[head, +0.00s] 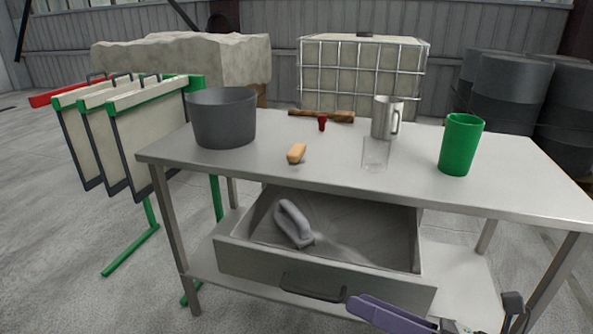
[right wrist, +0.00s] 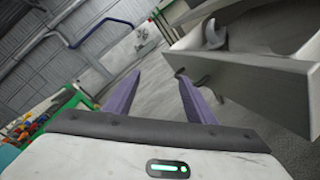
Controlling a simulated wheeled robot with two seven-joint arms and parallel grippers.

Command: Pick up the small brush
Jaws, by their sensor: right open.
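A small tan, rounded block (head: 297,153), which looks like the small brush, lies on the metal table (head: 240,172) near its front edge; bristles are too small to make out. My right gripper (head: 385,314) is low at the bottom of the head view, in front of the table and below the open drawer's front, well away from the block. In the right wrist view my right gripper (right wrist: 156,88) shows two purple fingers spread apart with nothing between them. The block does not show there. My left gripper is not in view.
An open drawer (head: 255,258) juts out under the tabletop, holding a grey handled tool (head: 293,222).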

